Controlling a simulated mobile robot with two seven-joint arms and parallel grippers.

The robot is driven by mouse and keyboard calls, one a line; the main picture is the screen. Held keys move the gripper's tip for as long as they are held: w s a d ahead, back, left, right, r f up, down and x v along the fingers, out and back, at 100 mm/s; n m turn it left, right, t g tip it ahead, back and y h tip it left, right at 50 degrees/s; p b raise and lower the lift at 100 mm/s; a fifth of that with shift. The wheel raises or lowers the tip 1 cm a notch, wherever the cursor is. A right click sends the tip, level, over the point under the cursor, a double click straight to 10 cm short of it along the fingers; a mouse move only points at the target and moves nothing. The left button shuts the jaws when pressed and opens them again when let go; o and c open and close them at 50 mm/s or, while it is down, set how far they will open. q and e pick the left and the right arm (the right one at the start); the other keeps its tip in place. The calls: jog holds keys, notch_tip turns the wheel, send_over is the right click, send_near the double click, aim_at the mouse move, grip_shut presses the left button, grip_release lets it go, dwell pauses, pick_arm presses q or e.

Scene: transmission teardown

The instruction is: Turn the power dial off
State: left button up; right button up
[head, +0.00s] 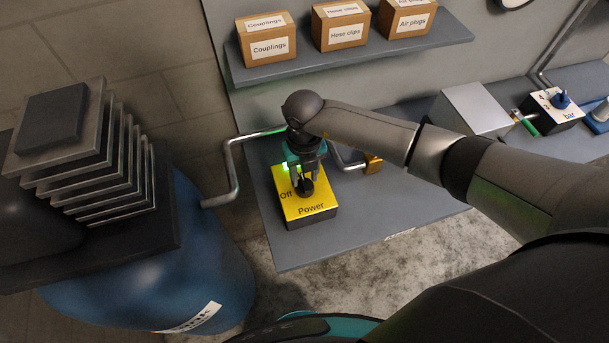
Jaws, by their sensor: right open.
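The yellow power box (309,207) sits on the grey bench at the lower middle of the head view, with "Off" and "Power" printed on its top. The black power dial (304,187) stands on the box, partly hidden by my right gripper. My right gripper (304,178) points down over the dial from above, open, with its fingers at the dial. I cannot tell whether the fingers touch it. A green light glows beside the gripper, at the back of the box. The dial's exact pointing direction is hard to make out. My left gripper is not in view.
A blue tank (210,255) with a finned block (100,150) stands left of the bench (290,255). Bent pipes run beside and behind the box. A shelf (360,52) with labelled cartons hangs above. A pressure box (551,110) with a blue knob stands at right.

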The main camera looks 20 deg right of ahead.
jog(key=shift+f, duration=0.6)
grip_shut()
